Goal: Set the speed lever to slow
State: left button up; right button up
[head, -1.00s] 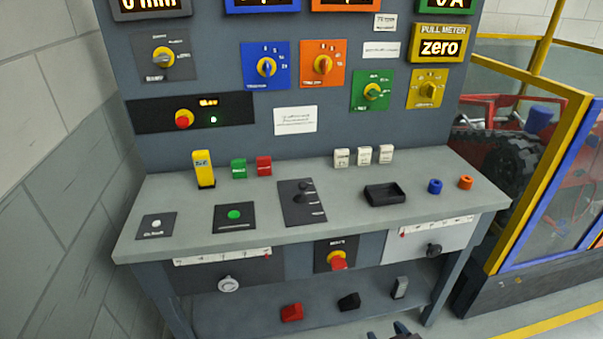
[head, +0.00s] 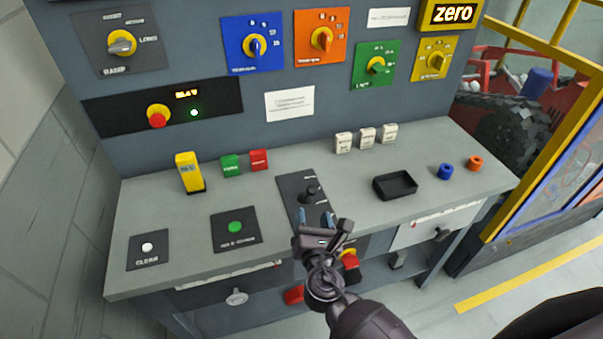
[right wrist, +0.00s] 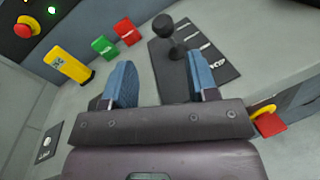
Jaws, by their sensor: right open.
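The speed lever (head: 310,191), a black round knob on a short stem, stands on a dark labelled plate (head: 291,188) in the middle of the bench top. In the right wrist view the lever (right wrist: 163,26) leans toward the far end of its plate (right wrist: 212,62). The plate's small labels are too blurred to read. My right gripper (head: 316,218) is open and empty, its blue fingers above the near end of the plate. In the right wrist view the lever stands ahead of the open fingers (right wrist: 160,80), apart from them. My left gripper is not in view.
A yellow block (head: 188,172), a green block (head: 231,166) and a red block (head: 259,160) stand left of the plate. A black tray (head: 394,186) lies to its right. A green button (head: 235,227) is left of my gripper. A red-yellow knob (head: 349,259) is on the bench front.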

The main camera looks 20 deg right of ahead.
aim_at(308, 194)
jog(key=shift+s+d+r+n, duration=0.15)
jog(key=shift+s+n, duration=0.05)
jog(key=shift+n, duration=0.3)
jog(key=shift+s+d+r+n, duration=0.1)
jog(key=shift+s+d+n, duration=0.05)
jog(key=shift+n, duration=0.35)
jog(key=w, duration=0.3)
jog(key=w+d, duration=0.1)
jog(key=w, duration=0.3)
jog(key=w+d, duration=0.1)
jog(key=w, duration=0.2)
jog(key=shift+w, duration=0.4)
grip_shut()
